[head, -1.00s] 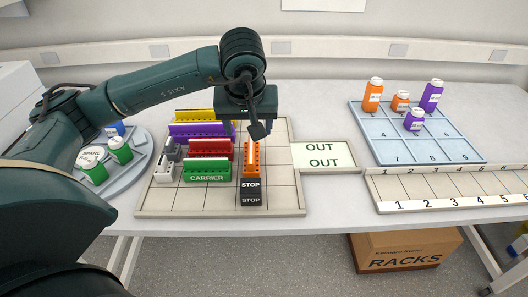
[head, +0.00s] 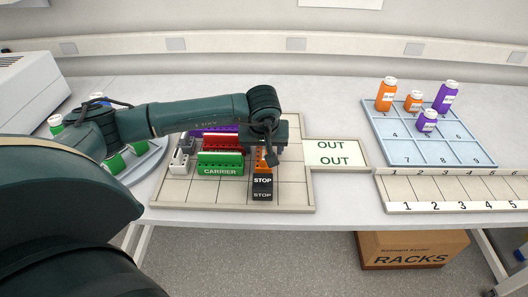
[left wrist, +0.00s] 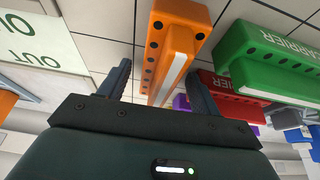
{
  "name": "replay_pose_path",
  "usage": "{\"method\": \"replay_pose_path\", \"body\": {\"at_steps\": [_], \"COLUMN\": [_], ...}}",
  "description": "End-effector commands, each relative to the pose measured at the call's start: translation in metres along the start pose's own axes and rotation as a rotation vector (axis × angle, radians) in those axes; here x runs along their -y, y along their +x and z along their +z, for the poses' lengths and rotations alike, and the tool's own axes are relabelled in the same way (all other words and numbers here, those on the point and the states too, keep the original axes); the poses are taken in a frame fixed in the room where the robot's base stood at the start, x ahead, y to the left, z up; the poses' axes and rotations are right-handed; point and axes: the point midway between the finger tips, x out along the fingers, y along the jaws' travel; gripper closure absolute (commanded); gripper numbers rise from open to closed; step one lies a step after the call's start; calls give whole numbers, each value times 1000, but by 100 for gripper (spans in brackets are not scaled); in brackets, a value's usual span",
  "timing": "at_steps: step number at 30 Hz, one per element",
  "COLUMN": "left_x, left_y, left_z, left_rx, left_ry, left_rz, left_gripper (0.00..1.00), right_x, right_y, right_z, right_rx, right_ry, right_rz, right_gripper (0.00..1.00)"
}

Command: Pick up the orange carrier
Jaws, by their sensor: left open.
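The orange carrier (head: 260,164) stands on the tiled board, running front to back behind the black STOP block (head: 262,187). My arm and gripper hide its far part. My left gripper (head: 270,157) is low over it. In the left wrist view the open fingers (left wrist: 160,88) are apart, with the orange carrier (left wrist: 178,38) extending up from the gap between them. I cannot tell whether either finger touches it. My right gripper is not in view.
The green carrier (head: 220,164) stands close left of the orange one, with red (head: 222,143) and purple (head: 205,132) carriers behind it. The OUT plate (head: 335,153) adjoins the board's right side. Tiles right of the orange carrier are clear. A blue bottle tray (head: 440,152) stands farther right.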

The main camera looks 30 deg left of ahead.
Motion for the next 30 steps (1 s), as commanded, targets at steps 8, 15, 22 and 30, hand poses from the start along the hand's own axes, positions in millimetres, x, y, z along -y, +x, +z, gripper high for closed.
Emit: {"method": "replay_pose_path", "body": {"at_steps": [8,15,22,30], "left_x": [0,0,0,0], "left_y": [0,0,0,-1], "left_z": [0,0,0,-1], "left_rx": [0,0,0,-1], "left_ry": [0,0,-1,-1], "left_rz": [0,0,0,1], "left_gripper": [43,63,81,87], "right_x": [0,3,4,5], "right_y": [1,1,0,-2], "right_z": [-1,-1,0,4], "right_rx": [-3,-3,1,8], "right_ry": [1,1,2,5], "right_rz": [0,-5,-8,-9], "right_gripper": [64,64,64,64]}}
